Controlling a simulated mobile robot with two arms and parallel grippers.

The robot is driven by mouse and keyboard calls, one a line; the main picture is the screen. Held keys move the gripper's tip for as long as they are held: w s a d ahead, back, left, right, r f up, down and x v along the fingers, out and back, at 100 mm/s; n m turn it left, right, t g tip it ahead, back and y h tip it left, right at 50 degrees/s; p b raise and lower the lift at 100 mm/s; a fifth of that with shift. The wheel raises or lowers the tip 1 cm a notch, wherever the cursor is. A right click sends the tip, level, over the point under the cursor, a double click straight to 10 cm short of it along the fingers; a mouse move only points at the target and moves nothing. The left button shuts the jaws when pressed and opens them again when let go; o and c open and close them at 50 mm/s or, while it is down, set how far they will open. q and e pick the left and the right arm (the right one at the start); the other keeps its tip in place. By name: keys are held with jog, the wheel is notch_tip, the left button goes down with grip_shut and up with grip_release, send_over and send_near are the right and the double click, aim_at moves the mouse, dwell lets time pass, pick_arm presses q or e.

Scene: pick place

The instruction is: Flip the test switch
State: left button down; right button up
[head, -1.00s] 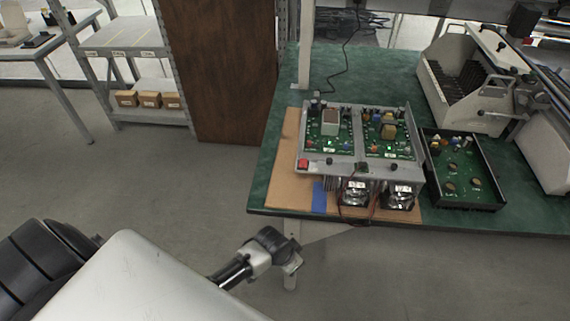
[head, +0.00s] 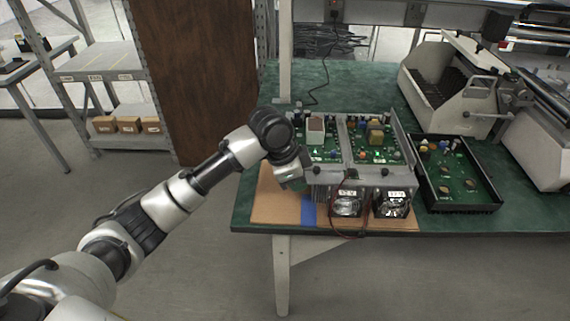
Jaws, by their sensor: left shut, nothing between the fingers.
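The test unit (head: 372,172) is a grey metal chassis with two green circuit boards, lying on a brown board at the near edge of the green bench. My left arm reaches in from the lower left. My left gripper (head: 294,182) is shut and empty at the front left corner of the chassis. The red switch at that corner is hidden behind the gripper and wrist. I cannot tell whether the fingers touch it. My right gripper is not in view.
Two round labelled units (head: 347,206) with loose wires hang at the chassis front. A black tray with a green board (head: 458,172) stands to the right. A cream machine (head: 450,85) is behind it. A blue patch (head: 309,214) lies on the brown board (head: 268,205).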

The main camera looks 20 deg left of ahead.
pick_arm(q)
jog(key=w+a+r+m, duration=0.1)
jog(key=a+r, duration=0.2)
jog(key=r, duration=0.4)
jog(key=w+a+r, duration=0.2)
jog(key=a+r, duration=0.1)
jog(key=r, duration=0.4)
jog(key=shift+a+m+y+b, duration=0.2)
jog(key=shift+m+y+b, duration=0.1)
jog(key=shift+m+b, duration=0.1)
jog(key=x, duration=1.2)
jog(key=shift+s+a+f+b, duration=0.2)
jog(key=shift+a+f+b, duration=0.1)
jog(key=shift+f, duration=0.75)
